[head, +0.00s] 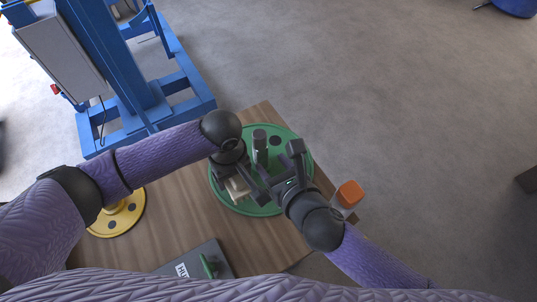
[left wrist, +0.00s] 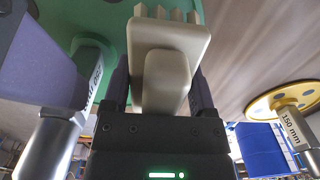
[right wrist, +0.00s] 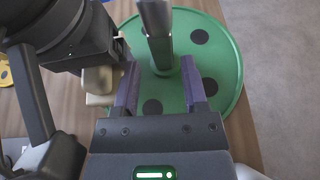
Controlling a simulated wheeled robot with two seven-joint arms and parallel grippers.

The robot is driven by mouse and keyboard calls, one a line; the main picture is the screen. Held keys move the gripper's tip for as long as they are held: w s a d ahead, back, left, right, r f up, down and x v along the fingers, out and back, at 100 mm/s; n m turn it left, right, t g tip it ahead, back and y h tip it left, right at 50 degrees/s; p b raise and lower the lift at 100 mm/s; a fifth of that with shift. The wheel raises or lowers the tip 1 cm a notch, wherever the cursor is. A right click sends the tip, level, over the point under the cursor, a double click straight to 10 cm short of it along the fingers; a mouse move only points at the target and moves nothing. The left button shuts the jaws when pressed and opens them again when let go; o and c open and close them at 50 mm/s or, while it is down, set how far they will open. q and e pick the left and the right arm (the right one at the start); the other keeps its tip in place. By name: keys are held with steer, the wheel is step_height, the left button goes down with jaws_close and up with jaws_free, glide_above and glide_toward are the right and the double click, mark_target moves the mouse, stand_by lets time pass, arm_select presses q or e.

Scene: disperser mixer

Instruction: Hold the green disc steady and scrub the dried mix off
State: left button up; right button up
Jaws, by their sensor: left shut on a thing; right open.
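The green disc (head: 297,152) lies on the wooden table with an upright metal shaft (head: 260,148) at its centre. My left gripper (head: 236,182) is shut on a beige brush (left wrist: 170,50) with a toothed end, over the disc's left part. In the left wrist view the toothed end points toward the disc (left wrist: 100,25); whether they touch is unclear. My right gripper (right wrist: 160,88) is open, its purple fingers just short of the shaft (right wrist: 158,35) and roughly either side of it in the right wrist view.
A yellow disc (head: 125,222) with its own shaft lies at the table's left. A grey labelled plate (head: 190,262) with a green handle is at the near edge. An orange-topped item (head: 350,190) stands at the right edge. A blue machine frame (head: 140,80) stands behind.

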mark_target(263, 154)
steer(key=x, duration=0.6)
steer(key=shift+w, duration=0.15)
jaws_close()
stand_by(1.0)
stand_by(0.4)
stand_by(0.8)
